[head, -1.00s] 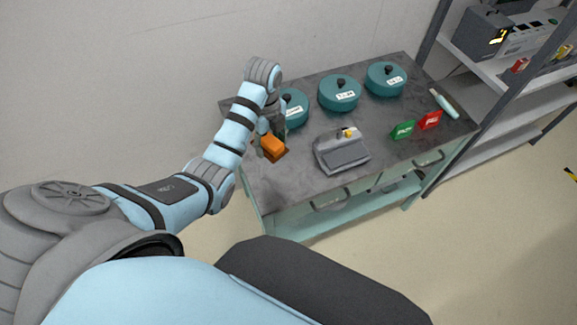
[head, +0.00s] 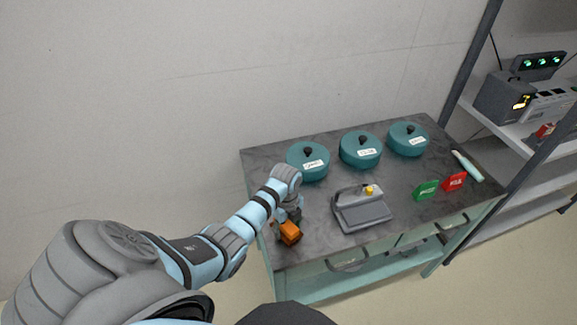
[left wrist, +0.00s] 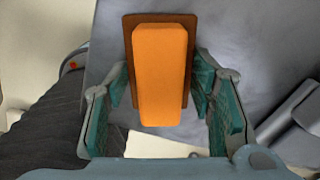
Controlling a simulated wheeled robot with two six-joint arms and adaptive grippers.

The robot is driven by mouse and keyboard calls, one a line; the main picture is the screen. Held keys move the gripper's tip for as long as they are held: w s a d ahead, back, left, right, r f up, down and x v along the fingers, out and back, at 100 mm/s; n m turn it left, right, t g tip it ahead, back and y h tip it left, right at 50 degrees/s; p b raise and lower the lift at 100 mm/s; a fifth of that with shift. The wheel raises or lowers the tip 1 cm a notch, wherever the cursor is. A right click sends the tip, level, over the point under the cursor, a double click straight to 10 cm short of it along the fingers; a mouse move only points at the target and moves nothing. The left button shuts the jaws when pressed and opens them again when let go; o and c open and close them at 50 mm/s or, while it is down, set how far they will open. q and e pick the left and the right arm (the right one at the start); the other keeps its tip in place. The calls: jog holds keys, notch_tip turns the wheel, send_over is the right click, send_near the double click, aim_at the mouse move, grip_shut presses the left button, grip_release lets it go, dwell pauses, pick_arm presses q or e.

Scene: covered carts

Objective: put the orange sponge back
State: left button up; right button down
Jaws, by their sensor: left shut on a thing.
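The orange sponge (head: 291,232) is held in my left gripper (head: 286,224) over the left front part of the grey table top (head: 325,253). In the left wrist view the sponge (left wrist: 160,75) lies lengthwise between the teal-padded fingers. A flat brown piece (left wrist: 188,92) shows behind the sponge; I cannot tell whether it is part of it. Three teal lidded pots with white labels stand along the back: the left pot (head: 308,163), the middle pot (head: 360,150) and the right pot (head: 408,140). Their lids are on, so their insides are hidden. My right gripper is out of view.
A grey device with a yellow knob (head: 363,208) stands right of the sponge. Green (head: 426,190) and red (head: 454,181) cards and a pale teal bottle (head: 467,166) stand or lie at the right. A metal shelf (head: 520,200) borders the right side.

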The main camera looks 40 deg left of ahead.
aim_at(287, 223)
pick_arm(q)
jog(key=shift+d+f, duration=0.1)
jog(key=shift+f, duration=0.15)
jog(key=shift+c, duration=0.6)
jog(key=shift+w+f, duration=0.1)
jog(key=shift+f, duration=0.05)
jog(key=o, duration=1.3)
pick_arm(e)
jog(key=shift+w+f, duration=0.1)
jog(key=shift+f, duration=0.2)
pick_arm(q)
jog(key=shift+p, duration=0.3)
jog(key=shift+r, duration=0.55)
notch_tip(287, 223, up, 11)
jog(key=shift+r+p, duration=0.15)
jog(key=shift+p, duration=1.05)
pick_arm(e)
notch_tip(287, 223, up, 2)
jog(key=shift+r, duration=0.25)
